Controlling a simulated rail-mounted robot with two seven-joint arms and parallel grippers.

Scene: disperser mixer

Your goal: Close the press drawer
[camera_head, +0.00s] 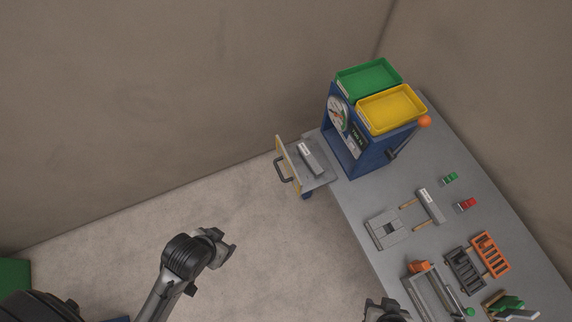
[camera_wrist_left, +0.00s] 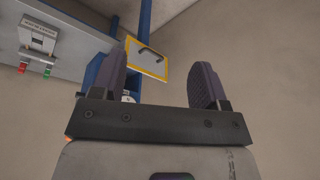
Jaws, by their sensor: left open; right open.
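The blue press (camera_head: 374,150) stands at the left end of the grey bench. Its drawer (camera_head: 318,180) is pulled out to the left, past the bench edge. The drawer has a yellow-edged front with a black handle (camera_head: 283,172), and a grey metal block (camera_head: 312,157) sits inside. In the left wrist view the drawer front (camera_wrist_left: 151,66) appears ahead, between the spread fingers. My left gripper (camera_head: 226,250) is open and empty, lower left of the drawer and apart from it. My right gripper (camera_head: 387,307) is open at the bottom edge, partly cut off, away from the drawer.
Green (camera_head: 368,78) and yellow (camera_head: 392,108) trays top the press. An orange-knobbed lever (camera_head: 424,122) is on its right side. The bench (camera_head: 375,205) holds a grey plate, a block, racks and small red and green items. Floor left of the drawer is clear; walls stand behind.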

